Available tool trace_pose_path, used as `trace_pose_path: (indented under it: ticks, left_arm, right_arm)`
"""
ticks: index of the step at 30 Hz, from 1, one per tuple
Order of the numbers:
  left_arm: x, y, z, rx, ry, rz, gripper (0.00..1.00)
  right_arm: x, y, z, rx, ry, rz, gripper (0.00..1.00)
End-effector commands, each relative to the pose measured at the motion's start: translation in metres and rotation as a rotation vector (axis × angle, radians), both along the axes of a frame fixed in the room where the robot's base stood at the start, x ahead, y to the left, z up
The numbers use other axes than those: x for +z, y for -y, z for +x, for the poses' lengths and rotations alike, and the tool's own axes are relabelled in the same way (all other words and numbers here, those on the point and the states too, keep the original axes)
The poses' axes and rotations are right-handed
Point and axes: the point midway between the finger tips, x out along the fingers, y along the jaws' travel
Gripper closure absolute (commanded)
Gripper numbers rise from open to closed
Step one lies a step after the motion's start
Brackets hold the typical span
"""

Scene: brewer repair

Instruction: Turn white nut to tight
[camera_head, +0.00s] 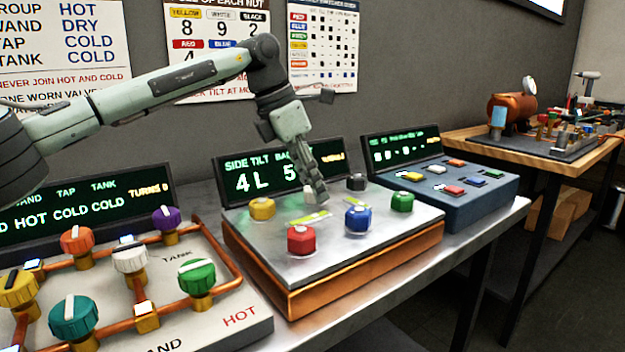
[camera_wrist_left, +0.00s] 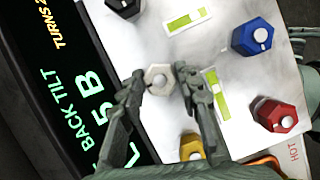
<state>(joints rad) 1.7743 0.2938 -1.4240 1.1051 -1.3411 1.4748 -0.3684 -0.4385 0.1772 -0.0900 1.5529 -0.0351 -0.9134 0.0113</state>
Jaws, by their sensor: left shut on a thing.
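The white nut (camera_head: 308,194) sits at the back of the tilting plate (camera_head: 345,253), partly hidden behind my left gripper (camera_head: 319,194) in the head view. In the left wrist view the white hexagonal nut (camera_wrist_left: 159,79) lies between the two fingers of my left gripper (camera_wrist_left: 160,84), which is shut on it. The nut stays seated on the plate. The display (camera_head: 285,172) behind reads side tilt 4 L; in the wrist view the display (camera_wrist_left: 80,90) shows back tilt 5 B.
Yellow (camera_head: 262,208), red (camera_head: 301,240), blue (camera_head: 357,218), green (camera_head: 402,202) and black (camera_head: 356,182) nuts stand around the white one. Green levels (camera_head: 310,218) lie between them. A valve panel (camera_head: 225,325) is at left, a blue button box (camera_head: 455,204) at right.

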Motion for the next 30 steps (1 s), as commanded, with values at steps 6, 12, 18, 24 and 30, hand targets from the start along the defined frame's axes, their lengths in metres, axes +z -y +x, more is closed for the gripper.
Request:
trace_pose_path:
  ticks: [6, 12, 18, 24, 30]
  left_arm:
    - [0.0015, -0.0004, 0.0008, -0.036, 0.003, -0.001, 0.96]
    - [0.0014, -0.0005, 0.0008, -0.041, 0.003, -0.001, 0.96]
    - [0.0015, -0.0004, 0.0008, -0.041, 0.003, -0.001, 0.96]
    - [0.0010, -0.0003, 0.0005, -0.040, 0.003, 0.000, 0.46]
    - [0.0004, -0.0001, 0.0003, -0.040, 0.001, 0.000, 0.46]
  right_arm:
    - [-0.0025, 0.0006, -0.0019, 0.002, -0.002, -0.002, 0.60]
    - [-0.0028, 0.0005, -0.0019, 0.002, -0.002, -0.002, 0.60]
    - [-0.0028, 0.0005, -0.0018, 0.002, -0.002, -0.002, 0.60]
    - [-0.0028, 0.0005, -0.0019, 0.002, -0.002, -0.002, 0.60]
    - [-0.0027, 0.0005, -0.0020, 0.002, -0.003, -0.002, 0.60]
